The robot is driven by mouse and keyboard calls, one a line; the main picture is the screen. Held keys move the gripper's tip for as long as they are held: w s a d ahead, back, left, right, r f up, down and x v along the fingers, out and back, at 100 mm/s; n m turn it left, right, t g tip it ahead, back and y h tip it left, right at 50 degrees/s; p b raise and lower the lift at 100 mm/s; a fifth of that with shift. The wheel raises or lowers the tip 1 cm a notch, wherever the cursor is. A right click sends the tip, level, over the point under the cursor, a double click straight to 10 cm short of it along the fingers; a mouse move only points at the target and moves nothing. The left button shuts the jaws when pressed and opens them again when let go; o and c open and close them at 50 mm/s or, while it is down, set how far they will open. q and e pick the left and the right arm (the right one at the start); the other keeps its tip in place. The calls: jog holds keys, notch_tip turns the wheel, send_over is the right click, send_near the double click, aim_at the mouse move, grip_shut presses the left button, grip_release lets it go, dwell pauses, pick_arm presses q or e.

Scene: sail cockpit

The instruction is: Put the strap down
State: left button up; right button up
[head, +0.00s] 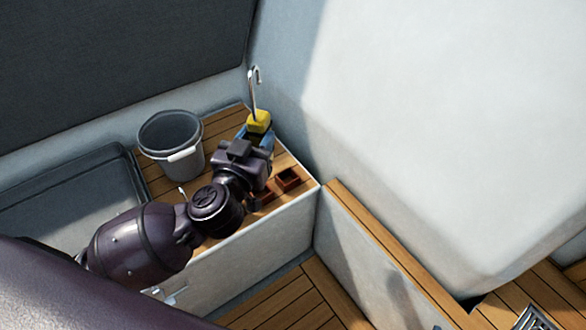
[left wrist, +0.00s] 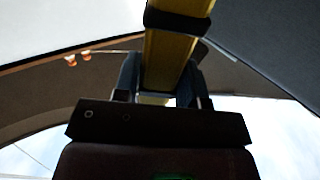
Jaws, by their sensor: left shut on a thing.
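The yellow strap (head: 258,122) shows just beyond my left gripper (head: 259,135) in the head view, with a metal hook (head: 254,82) standing up from it. The gripper is shut on the strap and is over the slatted wooden bench top (head: 223,122), near its back corner. In the left wrist view the strap (left wrist: 178,55) runs up between the two fingers (left wrist: 160,88) and has a dark band across it. The gripper and wrist hide part of the strap, and I cannot tell whether it touches the bench. My right gripper is not in view.
A grey bucket (head: 168,147) stands on the bench left of the gripper. A grey recessed tray (head: 75,195) lies further left. Small reddish-brown open boxes (head: 288,179) sit by the bench's right front edge. A large pale wall (head: 430,130) rises to the right.

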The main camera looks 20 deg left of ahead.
aim_at(270, 120)
pick_arm(q)
jog(key=w, duration=0.1)
jog(key=w+d+r, duration=0.1)
jog(key=w, duration=0.2)
jog(key=shift+w+d+r, duration=0.15)
jog(key=shift+w+r, duration=0.05)
jog(key=shift+r, duration=0.05)
jog(key=w+f+n+y+b, duration=0.1)
jog(key=w+f+y, duration=0.15)
jog(key=w, duration=0.95)
notch_tip(270, 120, down, 21)
jog(key=w+a+b, duration=0.1)
jog(key=b, duration=0.7)
jog(key=shift+w+a+n, duration=0.3)
jog(key=shift+a, duration=0.1)
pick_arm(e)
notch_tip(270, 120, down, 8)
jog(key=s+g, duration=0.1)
pick_arm(q)
jog(key=shift+f+b, duration=1.15)
jog(key=shift+f, duration=1.25)
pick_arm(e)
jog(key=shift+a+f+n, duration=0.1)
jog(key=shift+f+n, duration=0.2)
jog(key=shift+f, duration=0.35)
